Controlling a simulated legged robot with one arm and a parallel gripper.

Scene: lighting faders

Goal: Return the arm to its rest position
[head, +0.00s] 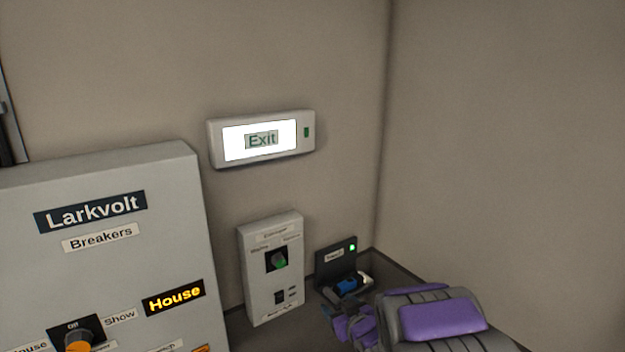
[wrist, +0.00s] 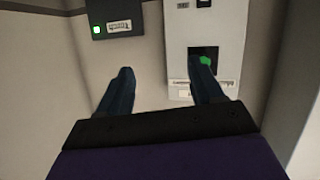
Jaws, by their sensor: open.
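My arm, grey with purple panels (head: 440,318), reaches in from the lower right of the head view. Its purple wrist part (head: 355,324) is low, in front of a small dark unit. My gripper shows in the wrist view (wrist: 163,82) with its two dark fingers wide apart and nothing between them. One fingertip overlaps the lower part of a pale control box in that picture; whether it touches cannot be told. The fingers are hard to make out in the head view.
The dark unit (head: 334,257) has a green light and a blue item (head: 349,285) at its base. Left of it stand the pale control box (head: 258,292) and the large Larkvolt breaker cabinet (head: 120,230). An Exit sign (head: 218,145) hangs above. The right wall is bare.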

